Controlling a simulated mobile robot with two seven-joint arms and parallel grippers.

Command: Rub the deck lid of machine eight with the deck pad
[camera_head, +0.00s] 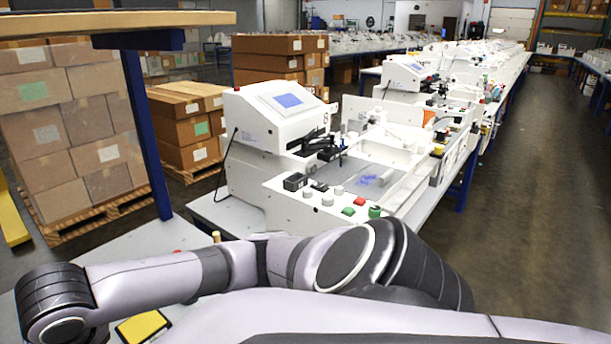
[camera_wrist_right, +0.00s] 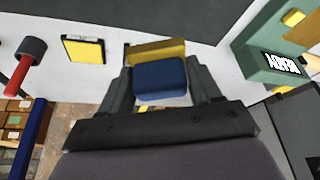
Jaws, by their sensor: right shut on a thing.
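My right gripper (camera_wrist_right: 160,92) is shut on a blue block (camera_wrist_right: 160,76), which looks like the deck pad. A yellow piece (camera_wrist_right: 156,50) shows just beyond it; I cannot tell whether it is part of the pad. A white plotter machine (camera_head: 268,112) stands in the middle of the head view, with a dark mark on its side that may be an 8. Blue scribbles (camera_head: 372,179) lie on its flat grey deck (camera_head: 350,190). I cannot tell whether this surface is the lid. My left gripper is out of view, and the right gripper shows only in the wrist view.
A yellow pad in a dark frame (camera_wrist_right: 85,50) and a red-handled tool (camera_wrist_right: 20,75) lie on the white surface. A green labelled box (camera_wrist_right: 272,55) stands at right. Knobs and buttons (camera_head: 348,211) line the machine's front. My arm crosses the foreground. More machines stand behind.

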